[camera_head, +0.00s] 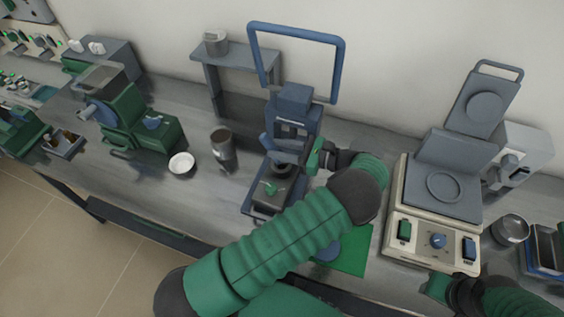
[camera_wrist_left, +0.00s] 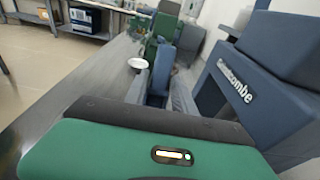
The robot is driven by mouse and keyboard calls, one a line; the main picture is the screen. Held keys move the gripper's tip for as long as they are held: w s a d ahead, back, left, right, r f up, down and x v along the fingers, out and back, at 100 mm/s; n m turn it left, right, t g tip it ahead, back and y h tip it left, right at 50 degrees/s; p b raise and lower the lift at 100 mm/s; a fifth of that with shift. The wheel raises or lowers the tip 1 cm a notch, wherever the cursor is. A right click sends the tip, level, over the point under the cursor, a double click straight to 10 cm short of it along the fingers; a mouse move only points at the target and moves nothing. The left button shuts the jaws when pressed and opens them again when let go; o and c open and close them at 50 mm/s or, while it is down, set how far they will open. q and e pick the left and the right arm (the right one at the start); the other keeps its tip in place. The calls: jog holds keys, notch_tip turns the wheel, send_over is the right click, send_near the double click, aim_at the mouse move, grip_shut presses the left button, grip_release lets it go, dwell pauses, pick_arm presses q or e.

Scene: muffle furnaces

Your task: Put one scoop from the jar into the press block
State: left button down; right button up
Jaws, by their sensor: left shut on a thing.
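A dark jar (camera_head: 226,155) with brown contents stands on the bench left of the blue press (camera_head: 290,125). A dark block (camera_head: 284,197), probably the press block, sits at the front of the press, with a small green piece (camera_head: 270,187) on top. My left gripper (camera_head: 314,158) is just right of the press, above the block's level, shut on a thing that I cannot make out. In the left wrist view, the press (camera_wrist_left: 262,80) is close on the right. I cannot identify a scoop. My right gripper (camera_head: 440,290) is partly visible at the lower right, its jaws unclear.
A white dish (camera_head: 181,164) lies left of the jar. A green machine (camera_head: 140,120) stands farther left. A hotplate unit (camera_head: 437,215) stands right of my left forearm. A green mat (camera_head: 352,250) lies partly under the forearm.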

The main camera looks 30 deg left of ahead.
aim_at(272, 144)
pick_arm(q)
jog(key=shift+a+r+t+h+p, duration=0.25)
jog(key=shift+r+h+p, duration=0.3)
jog(key=shift+p, duration=0.8)
jog(key=shift+a+r+t+h+p, duration=0.3)
jog(key=shift+h+p, duration=0.35)
jog(key=shift+p, duration=0.7)
jog(key=shift+a+f+h+p, duration=0.1)
jog(key=shift+a+h+p, duration=0.05)
jog(key=shift+h+p, duration=0.3)
jog(key=shift+f, duration=0.2)
jog(key=shift+r, duration=0.1)
jog(key=h+p, duration=0.1)
jog(key=p, duration=0.1)
jog(key=a+h+p, duration=0.1)
jog(key=h+p, duration=0.1)
jog(key=shift+s+a, duration=0.25)
jog(key=shift+a+f+p, duration=0.1)
jog(key=shift+f+p, duration=0.2)
jog(key=shift+p, duration=0.1)
jog(key=shift+a+f+t+h, duration=0.1)
jog(key=shift+f+t+h, duration=0.15)
